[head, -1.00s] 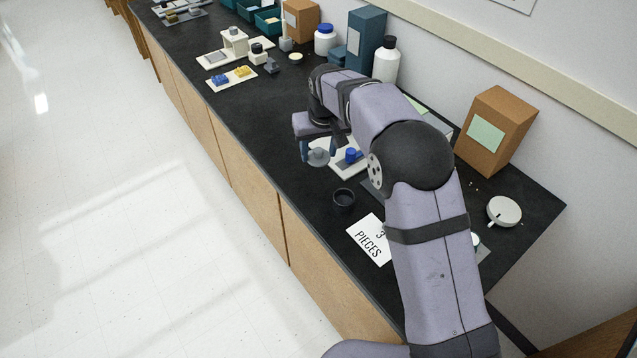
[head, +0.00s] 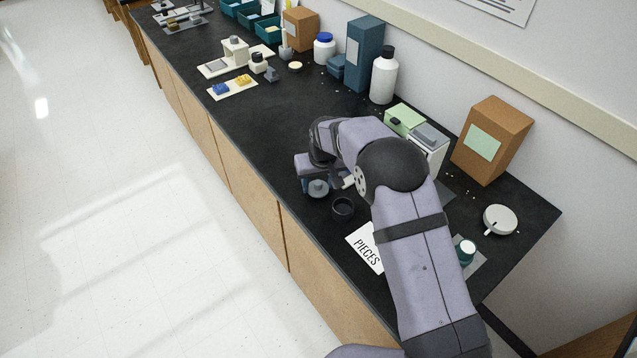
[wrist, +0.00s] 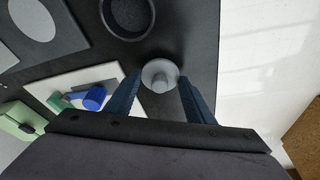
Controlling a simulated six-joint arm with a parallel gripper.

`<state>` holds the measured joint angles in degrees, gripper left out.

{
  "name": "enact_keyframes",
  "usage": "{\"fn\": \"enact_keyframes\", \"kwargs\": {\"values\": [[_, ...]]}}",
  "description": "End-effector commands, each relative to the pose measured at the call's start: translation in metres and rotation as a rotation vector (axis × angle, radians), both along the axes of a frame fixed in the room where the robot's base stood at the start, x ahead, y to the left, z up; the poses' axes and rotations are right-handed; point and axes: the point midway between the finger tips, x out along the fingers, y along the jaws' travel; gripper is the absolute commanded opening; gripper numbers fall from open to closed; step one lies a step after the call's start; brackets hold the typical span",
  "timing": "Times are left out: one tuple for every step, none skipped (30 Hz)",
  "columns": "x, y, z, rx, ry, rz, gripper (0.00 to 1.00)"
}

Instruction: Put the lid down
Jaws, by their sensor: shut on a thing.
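The lid (wrist: 160,76) is a grey disc with a raised knob. In the wrist view it sits between the two blue fingers of my gripper (wrist: 160,88), which is shut on it. In the head view the lid (head: 318,188) shows beneath my gripper (head: 318,181), low over the black bench near its front edge. Whether it touches the bench cannot be told. A dark round open cup (head: 343,208) stands close by; the same cup (wrist: 128,14) shows just past the lid in the wrist view.
A white plate (wrist: 119,70) with blue and green pieces lies beside my gripper. A white bottle (head: 383,76), a brown box (head: 492,140) and a round white dish (head: 500,220) stand toward the wall. The bench's front edge is close.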

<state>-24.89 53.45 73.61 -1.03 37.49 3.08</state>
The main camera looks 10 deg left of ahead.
Motion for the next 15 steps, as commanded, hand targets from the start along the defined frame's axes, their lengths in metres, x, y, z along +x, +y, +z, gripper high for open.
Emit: {"fn": "enact_keyframes", "kwargs": {"values": [[-0.0004,-0.0003,-0.0043,-0.001,0.002,0.0,0.27],[-0.0004,-0.0003,-0.0061,0.0,0.001,0.0,0.27],[-0.0001,0.0,-0.0076,0.0,0.0,0.0,0.27],[0.0001,0.0,-0.0082,0.0,-0.001,0.0,0.27],[0.0002,0.0001,-0.0083,0.001,-0.002,0.0,0.27],[0.0003,0.0001,-0.0083,0.001,-0.002,0.0,0.27],[0.0003,0.0001,-0.0083,0.001,-0.002,0.0,0.27],[0.0003,0.0001,-0.0083,0.001,-0.002,0.0,0.27],[0.0002,0.0001,-0.0083,0.001,-0.002,0.0,0.27],[0.0002,0.0001,-0.0084,0.0,-0.001,0.0,0.27],[0.0002,0.0001,-0.0089,0.0,-0.001,0.0,0.27],[0.0001,0.0,-0.0098,0.0,-0.001,0.0,0.27],[0.0002,0.0001,-0.0107,0.0,-0.001,0.0,0.27],[0.0001,0.0001,-0.0118,0.0,-0.001,0.0,0.27],[0.0001,0.0001,-0.0129,0.0,-0.001,0.0,0.27]]}}
